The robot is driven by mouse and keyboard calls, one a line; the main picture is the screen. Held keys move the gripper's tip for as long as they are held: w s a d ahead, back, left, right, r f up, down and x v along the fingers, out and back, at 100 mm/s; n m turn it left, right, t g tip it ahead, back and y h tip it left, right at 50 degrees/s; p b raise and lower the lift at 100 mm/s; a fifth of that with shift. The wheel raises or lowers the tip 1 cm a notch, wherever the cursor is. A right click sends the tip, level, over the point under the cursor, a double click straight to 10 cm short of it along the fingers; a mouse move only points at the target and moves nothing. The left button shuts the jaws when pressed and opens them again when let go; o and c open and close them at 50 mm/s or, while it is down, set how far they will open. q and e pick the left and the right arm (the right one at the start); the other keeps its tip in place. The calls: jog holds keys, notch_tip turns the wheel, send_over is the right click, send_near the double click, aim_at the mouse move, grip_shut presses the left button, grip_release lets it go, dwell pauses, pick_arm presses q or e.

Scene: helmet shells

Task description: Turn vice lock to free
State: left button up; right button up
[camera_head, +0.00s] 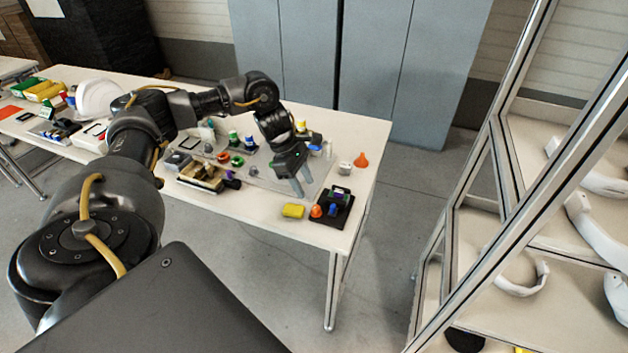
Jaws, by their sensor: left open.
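My left gripper (302,182) hangs over the right part of the white table (270,215), fingers pointing down. It is open, with a small gap between the fingers and nothing seen between them. A tan, block-like fixture (202,174) with a dark end and a small purple part (229,174) sits left of the gripper and may be the vice. A black base (333,208) with orange and blue knobs stands just right of and nearer than the gripper. Which part is the vice lock, and its setting, are too small to tell. My right gripper is not in view.
A yellow block (293,211) lies near the front edge. An orange cone (361,160) and a small white item (344,167) stand at the right. Several coloured pieces crowd the middle, and a white helmet shell (97,98) is at the left. A framed rack (520,150) stands right.

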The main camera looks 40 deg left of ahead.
aim_at(315, 207)
pick_arm(q)
jog(key=p+x, duration=0.1)
jog(key=x, duration=0.7)
jog(key=shift+f, duration=0.25)
grip_shut()
